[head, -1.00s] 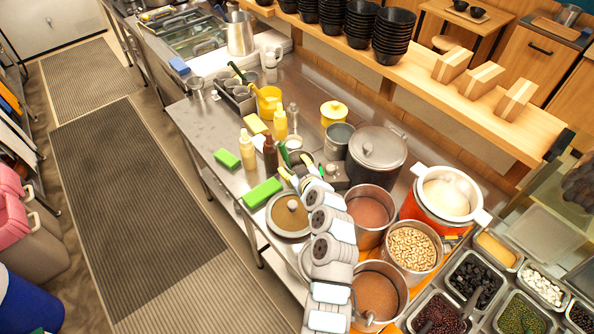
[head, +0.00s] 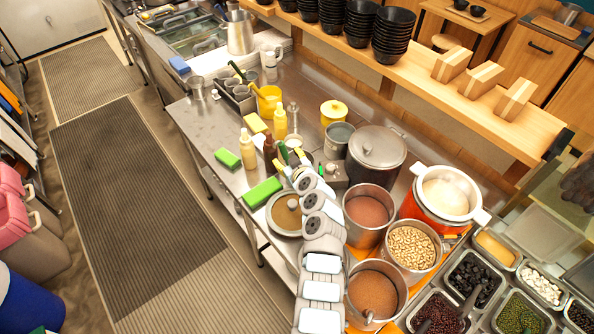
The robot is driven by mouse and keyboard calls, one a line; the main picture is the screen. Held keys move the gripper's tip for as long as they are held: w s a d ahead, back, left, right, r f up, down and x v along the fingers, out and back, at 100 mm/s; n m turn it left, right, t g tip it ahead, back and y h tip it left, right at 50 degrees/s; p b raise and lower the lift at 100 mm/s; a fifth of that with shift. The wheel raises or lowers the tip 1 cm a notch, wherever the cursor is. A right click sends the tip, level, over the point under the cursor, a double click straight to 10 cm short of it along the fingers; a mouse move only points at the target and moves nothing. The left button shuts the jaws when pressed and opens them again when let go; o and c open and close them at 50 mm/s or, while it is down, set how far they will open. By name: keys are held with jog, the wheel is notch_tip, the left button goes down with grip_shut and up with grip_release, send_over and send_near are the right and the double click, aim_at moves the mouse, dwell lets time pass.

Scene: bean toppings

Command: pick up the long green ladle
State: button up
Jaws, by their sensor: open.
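Another dark green handle (head: 236,69) leans out of the utensil caddy farther back.
A brown bottle (head: 270,152) and yellow bottles (head: 248,150) stand left of my gripper. The counter's left part is clearer.

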aim_at(285, 154)
jog(key=shift+w, duration=0.5)
jog(key=shift+w+a+f, duration=0.2)
jog(key=shift+w+f, duration=0.3)
jog(key=shift+w, duration=0.05)
jog(key=shift+b+x, duration=0.65)
jog(key=shift+x, duration=0.4)
jog(key=shift+w, duration=0.3)
jog(key=shift+a, duration=0.1)
grip_shut()
